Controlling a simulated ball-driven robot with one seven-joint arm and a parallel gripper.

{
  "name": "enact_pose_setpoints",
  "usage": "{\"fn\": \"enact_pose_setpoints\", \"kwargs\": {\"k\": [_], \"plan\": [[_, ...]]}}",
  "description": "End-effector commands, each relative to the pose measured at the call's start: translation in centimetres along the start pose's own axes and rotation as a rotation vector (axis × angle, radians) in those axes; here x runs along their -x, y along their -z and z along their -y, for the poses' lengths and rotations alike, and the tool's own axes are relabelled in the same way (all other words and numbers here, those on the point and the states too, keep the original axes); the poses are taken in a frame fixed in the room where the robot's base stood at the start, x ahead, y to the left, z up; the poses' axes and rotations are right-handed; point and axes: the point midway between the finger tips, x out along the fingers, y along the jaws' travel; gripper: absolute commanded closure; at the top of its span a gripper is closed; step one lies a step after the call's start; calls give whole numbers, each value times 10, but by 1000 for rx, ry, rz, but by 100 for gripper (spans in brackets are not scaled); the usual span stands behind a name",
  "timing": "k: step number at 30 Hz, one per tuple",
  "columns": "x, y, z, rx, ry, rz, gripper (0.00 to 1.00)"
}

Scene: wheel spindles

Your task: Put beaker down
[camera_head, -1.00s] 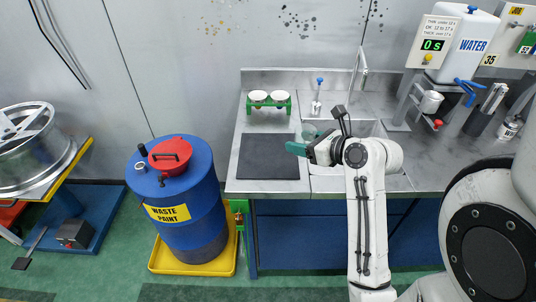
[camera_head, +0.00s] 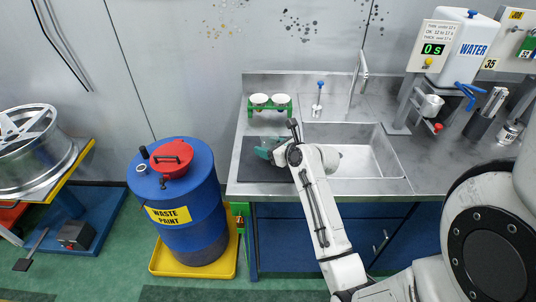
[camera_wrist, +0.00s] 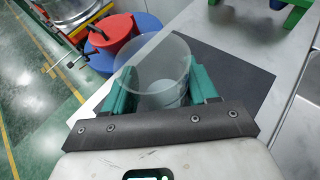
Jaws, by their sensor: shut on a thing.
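The beaker (camera_wrist: 158,72) is clear and stands between the two green fingers of my gripper (camera_wrist: 162,92) in the wrist view. My gripper is shut on it. The dark mat (camera_wrist: 235,75) shows below and behind the beaker. In the head view my gripper (camera_head: 268,150) is over the dark mat (camera_head: 258,178) on the steel counter, left of the sink. The beaker is mostly hidden there by the gripper and arm. I cannot tell whether its base touches the mat.
The sink (camera_head: 360,155) is right of the mat. A green stand with white bowls (camera_head: 270,101) is behind the mat. A blue waste paint drum (camera_head: 180,205) with a red lid stands left of the counter. A water tank (camera_head: 468,45) is at the right.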

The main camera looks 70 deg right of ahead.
Motion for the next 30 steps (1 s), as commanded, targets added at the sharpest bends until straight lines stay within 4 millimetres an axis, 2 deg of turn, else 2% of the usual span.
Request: {"fn": "enact_pose_setpoints", "kwargs": {"k": [1,7,20,21,28,30], "plan": [[-6,4,0,0,-2,-3,81],[-14,27,0,-2,0,-2,81],[-16,33,0,0,0,-1,81],[-16,33,0,0,0,-1,39],[-16,32,0,0,-1,-1,17],[-16,32,0,0,-1,-1,17]]}}
